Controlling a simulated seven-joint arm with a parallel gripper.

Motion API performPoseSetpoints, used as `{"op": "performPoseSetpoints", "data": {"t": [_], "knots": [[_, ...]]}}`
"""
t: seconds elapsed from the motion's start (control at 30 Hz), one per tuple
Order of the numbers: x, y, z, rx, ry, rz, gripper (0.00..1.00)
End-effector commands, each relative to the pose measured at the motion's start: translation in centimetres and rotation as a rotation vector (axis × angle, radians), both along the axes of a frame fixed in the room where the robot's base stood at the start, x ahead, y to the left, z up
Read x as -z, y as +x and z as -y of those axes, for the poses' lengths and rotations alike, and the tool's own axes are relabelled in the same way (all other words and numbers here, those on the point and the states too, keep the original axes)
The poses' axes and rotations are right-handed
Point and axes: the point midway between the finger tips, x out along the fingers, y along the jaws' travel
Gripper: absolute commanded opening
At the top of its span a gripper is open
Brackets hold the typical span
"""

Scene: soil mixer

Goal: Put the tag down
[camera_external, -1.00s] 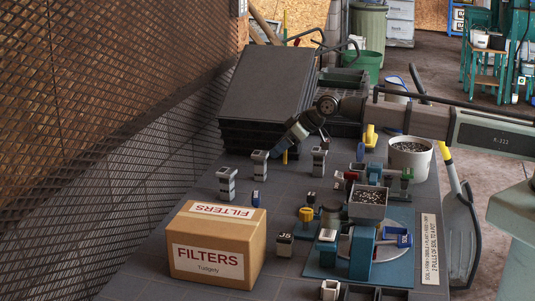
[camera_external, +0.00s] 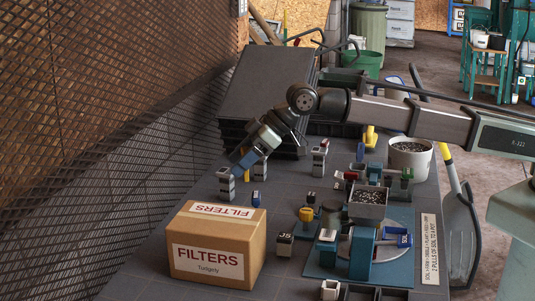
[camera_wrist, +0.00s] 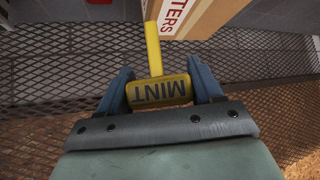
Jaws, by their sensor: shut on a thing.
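My gripper (camera_external: 242,162) is shut on a yellow tag (camera_wrist: 158,91), one finger at each side of its wide head. In the wrist view the dark word MINT on the head reads upside down. The tag's thin yellow stake points away from the gripper (camera_wrist: 160,92). In the external view only a small yellow piece of the tag (camera_external: 247,175) shows below the fingers, above the left part of the dark table (camera_external: 150,245). The rest is hidden by my gripper.
A cardboard FILTERS box (camera_external: 215,245) stands in front of my gripper. A grey-white block (camera_external: 226,185) stands close to the fingers, partly overlapped by them. Black stacked trays (camera_external: 265,85) are behind. A blue-based mixer with a soil hopper (camera_external: 367,210) stands to the right.

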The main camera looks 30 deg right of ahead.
Motion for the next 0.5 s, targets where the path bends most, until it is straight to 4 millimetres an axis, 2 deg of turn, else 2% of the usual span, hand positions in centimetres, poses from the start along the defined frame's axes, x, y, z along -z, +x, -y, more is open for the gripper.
{"op": "performPoseSetpoints", "data": {"t": [0.03, 0.23, 0.37, 0.5], "knots": [[-1.0, -1.3, -2.1, -0.021, 0.001, 0.0, 0.37], [-4.0, -4.8, -7.2, -0.07, 0.001, 0.0, 0.37], [-5.3, -4.2, -9.3, -0.062, -0.001, -0.001, 0.37], [-5.2, -3.5, -10.4, -0.045, -0.001, 0.0, 0.37]]}}
